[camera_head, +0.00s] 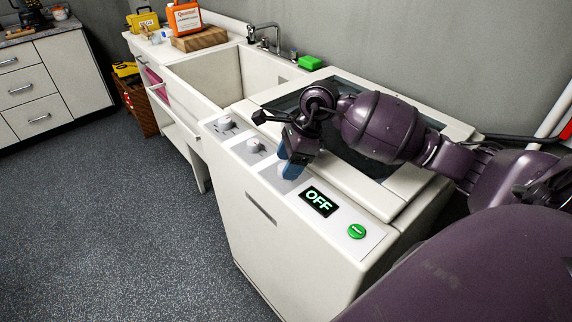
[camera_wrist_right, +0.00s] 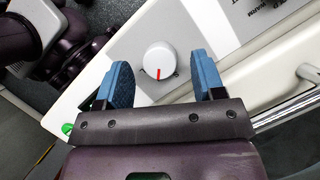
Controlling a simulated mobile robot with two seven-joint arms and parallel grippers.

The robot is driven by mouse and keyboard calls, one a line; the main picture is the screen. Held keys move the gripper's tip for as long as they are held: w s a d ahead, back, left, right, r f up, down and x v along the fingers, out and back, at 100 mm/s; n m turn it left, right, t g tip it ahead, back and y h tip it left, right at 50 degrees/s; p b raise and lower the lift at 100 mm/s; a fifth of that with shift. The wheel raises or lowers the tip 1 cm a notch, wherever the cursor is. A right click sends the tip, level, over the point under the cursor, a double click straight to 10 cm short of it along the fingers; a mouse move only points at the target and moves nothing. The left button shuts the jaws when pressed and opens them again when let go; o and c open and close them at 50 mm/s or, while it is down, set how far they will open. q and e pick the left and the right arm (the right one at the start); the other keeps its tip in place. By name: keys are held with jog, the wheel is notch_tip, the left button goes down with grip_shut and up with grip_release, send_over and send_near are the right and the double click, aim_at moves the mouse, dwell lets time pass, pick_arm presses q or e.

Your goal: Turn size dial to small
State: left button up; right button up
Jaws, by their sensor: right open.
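A row of dials runs along the white washing machine's front panel. The white dial with a red pointer (camera_wrist_right: 158,60) shows in the right wrist view, between and beyond the two blue fingertips of my right gripper (camera_wrist_right: 161,72). The red pointer aims toward the bottom of that picture; the small marks around the dial are too small to read. In the head view my right gripper (camera_head: 290,163) is over the panel just left of the OFF display (camera_head: 319,202) and mostly hides this dial. The gripper is open, and contact with the dial cannot be told. My left gripper is not in view.
Two other dials, one at the far end (camera_head: 224,123) and one in the middle (camera_head: 254,146), sit farther along the panel. A green button (camera_head: 357,231) is right of the display. A sink (camera_head: 205,80) with a faucet stands behind. The floor at left is clear.

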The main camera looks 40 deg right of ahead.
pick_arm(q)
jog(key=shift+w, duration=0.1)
pick_arm(e)
jog(key=shift+w+a+f, duration=0.1)
jog(key=shift+a+f, duration=0.15)
jog(key=shift+f, duration=0.35)
jog(key=shift+c, duration=0.4)
